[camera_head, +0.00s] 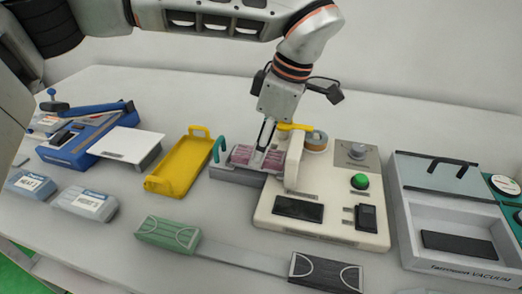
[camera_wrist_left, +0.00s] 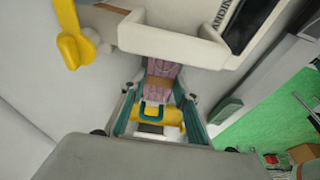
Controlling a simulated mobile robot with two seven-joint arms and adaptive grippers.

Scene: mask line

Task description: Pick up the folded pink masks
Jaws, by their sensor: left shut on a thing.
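The folded pink masks (camera_head: 241,154) lie in a small grey tray (camera_head: 236,175) with a teal handle, left of the beige machine. My left gripper (camera_head: 262,148) reaches down from above with its fingers at the masks. It is shut on them, and the fingers hide part of the stack. In the left wrist view the pink masks (camera_wrist_left: 163,69) show between the two fingers (camera_wrist_left: 158,118). I cannot tell whether the masks are clear of the tray floor. My right gripper is not in view.
The beige machine (camera_head: 325,224) with a green button stands close on the right. A yellow tray (camera_head: 181,166) is on the left, beyond it a blue device (camera_head: 88,138). A grey vacuum box (camera_head: 455,215) stands at right.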

